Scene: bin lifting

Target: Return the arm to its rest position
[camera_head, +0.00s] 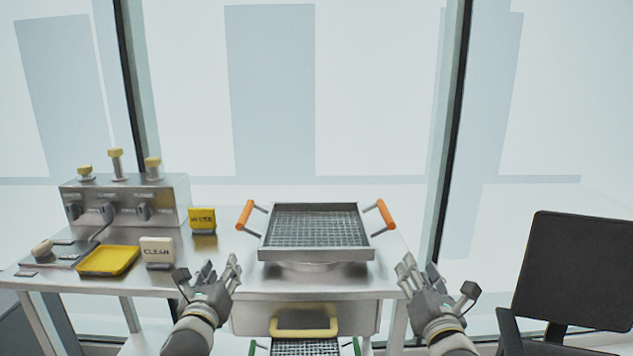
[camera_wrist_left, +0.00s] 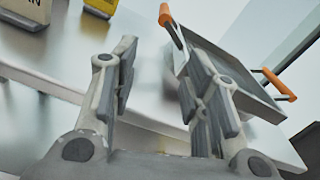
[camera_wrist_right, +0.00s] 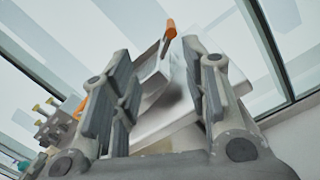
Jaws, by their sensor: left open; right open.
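My left gripper (camera_head: 208,283) is open and empty in front of the table's front edge, left of the drawer. It also shows open in the left wrist view (camera_wrist_left: 158,85). My right gripper (camera_head: 434,285) is open and empty, in front of the table's right end. It shows open in the right wrist view (camera_wrist_right: 160,85). Between and beyond them, a metal mesh tray (camera_head: 315,254) with orange handles sits level on a round support on the table. Neither gripper touches it. The tray shows in the left wrist view (camera_wrist_left: 262,105) beyond the fingers.
The metal table (camera_head: 215,263) holds a yellow dish (camera_head: 108,260), a white CLEAN sign (camera_head: 157,250), a yellow sign (camera_head: 203,220) and a steel box with yellow knobs (camera_head: 170,200). Below, a yellow-handled drawer (camera_head: 255,315) stands above another mesh tray (camera_head: 305,348). A black chair (camera_head: 572,270) stands right.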

